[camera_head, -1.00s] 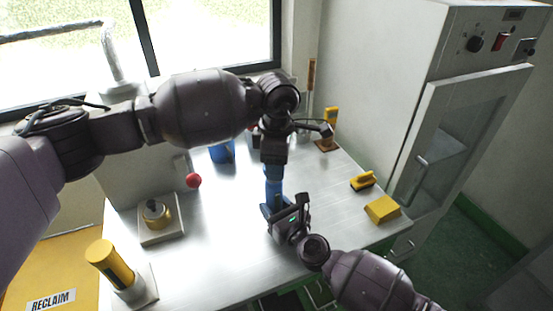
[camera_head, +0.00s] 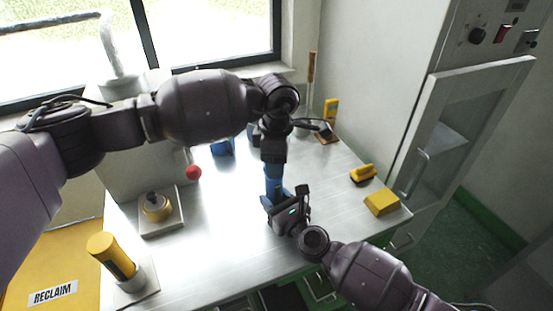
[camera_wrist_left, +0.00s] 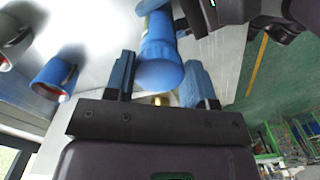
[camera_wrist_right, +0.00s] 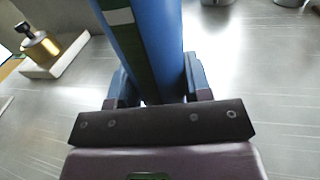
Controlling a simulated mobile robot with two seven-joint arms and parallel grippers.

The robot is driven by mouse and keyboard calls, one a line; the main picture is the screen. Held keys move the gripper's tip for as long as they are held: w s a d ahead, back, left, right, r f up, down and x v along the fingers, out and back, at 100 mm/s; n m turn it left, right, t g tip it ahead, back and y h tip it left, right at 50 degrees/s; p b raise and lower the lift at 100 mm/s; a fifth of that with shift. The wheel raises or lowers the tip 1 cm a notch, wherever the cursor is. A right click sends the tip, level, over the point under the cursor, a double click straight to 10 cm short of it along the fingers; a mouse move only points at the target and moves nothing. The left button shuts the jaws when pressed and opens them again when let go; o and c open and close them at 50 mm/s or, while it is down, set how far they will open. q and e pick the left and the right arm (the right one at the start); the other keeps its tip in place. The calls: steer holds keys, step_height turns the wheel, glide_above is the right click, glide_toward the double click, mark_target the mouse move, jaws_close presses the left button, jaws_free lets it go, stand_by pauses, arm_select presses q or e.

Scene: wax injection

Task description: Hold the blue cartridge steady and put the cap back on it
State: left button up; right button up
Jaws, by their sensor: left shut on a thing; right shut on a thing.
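The blue cartridge (camera_head: 273,180) stands roughly upright above the metal table. My right gripper (camera_head: 279,203) is shut around its lower part. In the right wrist view the cartridge body (camera_wrist_right: 155,35) runs up between the fingers and carries a dark band with a white patch. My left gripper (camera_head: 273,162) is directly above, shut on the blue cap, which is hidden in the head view. In the left wrist view the wide blue end (camera_wrist_left: 160,72), apparently the cap, lies between the fingers, in line with the cartridge. The seam is hidden, so I cannot tell whether the cap is seated.
A brass pot on a pale base (camera_head: 156,208) and a yellow cylinder (camera_head: 110,254) stand at the left. A red ball (camera_head: 193,173) and a blue container (camera_head: 221,147) are behind. Yellow blocks (camera_head: 382,202) lie at the right edge. The table's front middle is clear.

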arm_select(q)
steer(key=shift+f, duration=0.55)
stand_by(0.4)
steer(key=m, duration=0.7)
steer(key=shift+s, duration=0.15)
steer(key=m, duration=0.7)
steer(key=shift+s+a, duration=0.1)
steer(key=shift+a, duration=0.1)
steer(key=m, duration=0.4)
steer(key=shift+a, duration=0.15)
steer(key=m, duration=0.4)
steer(key=shift+a, duration=0.1)
steer(key=m, duration=0.7)
steer(key=shift+a, duration=0.1)
steer(key=o, duration=0.9)
